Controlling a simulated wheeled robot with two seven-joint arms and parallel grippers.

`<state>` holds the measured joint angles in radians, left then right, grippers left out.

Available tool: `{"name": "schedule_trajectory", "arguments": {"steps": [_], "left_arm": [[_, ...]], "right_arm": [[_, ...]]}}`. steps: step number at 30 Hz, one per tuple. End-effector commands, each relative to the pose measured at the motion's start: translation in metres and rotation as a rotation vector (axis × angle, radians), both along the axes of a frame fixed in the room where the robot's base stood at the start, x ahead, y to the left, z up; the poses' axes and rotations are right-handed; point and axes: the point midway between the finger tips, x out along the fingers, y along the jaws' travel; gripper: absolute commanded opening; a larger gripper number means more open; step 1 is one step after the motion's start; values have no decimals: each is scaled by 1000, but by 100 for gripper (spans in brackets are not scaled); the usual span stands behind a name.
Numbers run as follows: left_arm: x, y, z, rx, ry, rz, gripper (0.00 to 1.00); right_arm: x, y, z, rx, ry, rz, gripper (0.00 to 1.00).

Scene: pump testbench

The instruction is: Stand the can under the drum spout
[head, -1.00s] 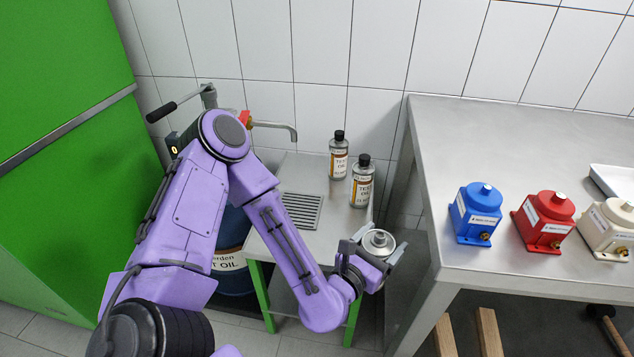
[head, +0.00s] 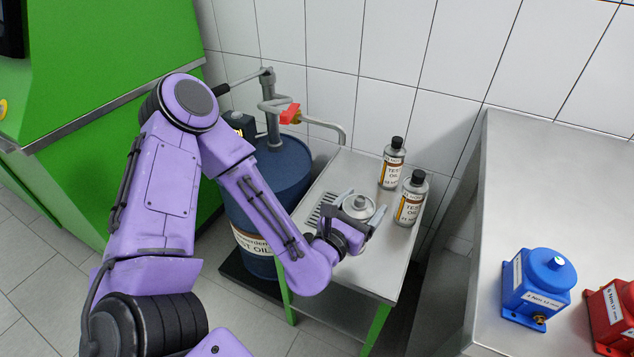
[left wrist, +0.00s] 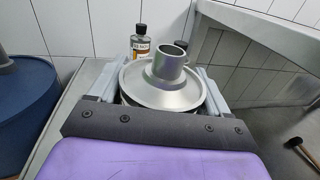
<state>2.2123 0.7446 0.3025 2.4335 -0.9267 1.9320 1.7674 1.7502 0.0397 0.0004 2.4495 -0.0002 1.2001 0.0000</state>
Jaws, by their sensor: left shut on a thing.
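The can (head: 358,206) is a silvery metal can with a wide round top and a short neck. My left gripper (head: 352,214) is shut on it and holds it over the small steel stand. The can also fills the middle of the left wrist view (left wrist: 162,82), between the two fingers (left wrist: 160,92). The drum spout (head: 330,126) is a bent grey pipe with a red handle (head: 290,113), above the blue oil drum (head: 283,172). The can is in front of the spout in the head view, nearer to me. My right gripper is not in view.
Two test oil bottles (head: 393,164) (head: 411,198) stand on the steel stand (head: 375,268), right of the can. A drain grate (head: 322,208) lies partly behind my gripper. A steel bench with a blue pump (head: 537,286) and a red pump (head: 612,312) is at right.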

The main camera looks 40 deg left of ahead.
Motion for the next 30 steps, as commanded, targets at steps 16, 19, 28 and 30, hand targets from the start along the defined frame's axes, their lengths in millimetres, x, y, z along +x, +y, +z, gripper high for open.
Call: {"name": "schedule_trajectory", "arguments": {"steps": [16, 19, 28, 30], "left_arm": [[47, 103, 24, -22, -1, 174, 9], [73, 116, 11, -21, 0, 173, 9], [114, 135, -41, -25, -3, 171, 9], [119, 137, -49, -25, -2, 170, 9]], "right_arm": [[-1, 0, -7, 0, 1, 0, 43], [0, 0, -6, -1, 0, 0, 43], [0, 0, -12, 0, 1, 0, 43], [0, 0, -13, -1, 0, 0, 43]]}}
